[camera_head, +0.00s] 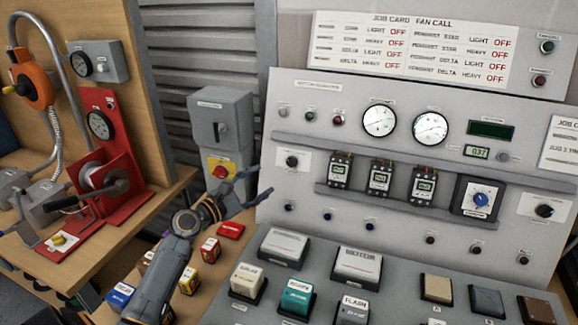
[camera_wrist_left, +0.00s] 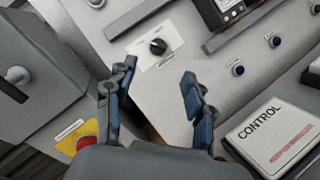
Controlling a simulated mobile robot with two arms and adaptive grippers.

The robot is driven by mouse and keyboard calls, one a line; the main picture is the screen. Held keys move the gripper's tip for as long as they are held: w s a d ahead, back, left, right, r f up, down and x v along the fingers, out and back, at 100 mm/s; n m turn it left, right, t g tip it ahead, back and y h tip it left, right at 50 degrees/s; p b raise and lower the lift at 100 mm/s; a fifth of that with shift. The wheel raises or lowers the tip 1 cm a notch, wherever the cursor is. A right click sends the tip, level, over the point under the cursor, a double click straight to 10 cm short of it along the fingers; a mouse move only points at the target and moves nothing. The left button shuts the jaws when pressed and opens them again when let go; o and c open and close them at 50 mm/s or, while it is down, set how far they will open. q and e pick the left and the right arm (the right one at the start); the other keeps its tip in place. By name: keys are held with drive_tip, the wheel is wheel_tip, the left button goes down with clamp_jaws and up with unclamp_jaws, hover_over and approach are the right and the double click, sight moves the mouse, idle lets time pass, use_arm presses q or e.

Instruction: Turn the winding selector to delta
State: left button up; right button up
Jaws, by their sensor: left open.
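A black rotary knob on a white plate (camera_head: 292,161) sits at the left of the grey upright panel. It also shows in the left wrist view (camera_wrist_left: 158,46), ahead of the fingers. A second black knob (camera_head: 544,210) sits on a white plate at the panel's right. Their labels are too small to read, so I cannot tell which is the winding selector. My left gripper (camera_head: 263,181) is open and empty, just left of and below the left knob, apart from it. In the wrist view, the left gripper (camera_wrist_left: 160,72) has its fingers spread. My right gripper is out of view.
A grey switch box (camera_head: 220,115) with a red button (camera_head: 220,171) stands close behind the left gripper. Several small meters and a blue dial (camera_head: 480,199) are on the panel. Colored blocks and a sloped console with large buttons (camera_head: 297,291) lie below.

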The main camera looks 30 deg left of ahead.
sight(290, 163)
use_arm(q)
drive_tip(key=w, duration=0.3)
drive_tip(key=w+d, duration=0.1)
drive_tip(key=w, duration=0.2)
drive_tip(key=w+p, duration=0.1)
drive_tip(key=w, duration=0.3)
drive_tip(key=shift+d, duration=0.25)
drive_tip(key=shift+w+d, duration=0.1)
drive_tip(key=shift+w, duration=0.65)
clamp_jaws()
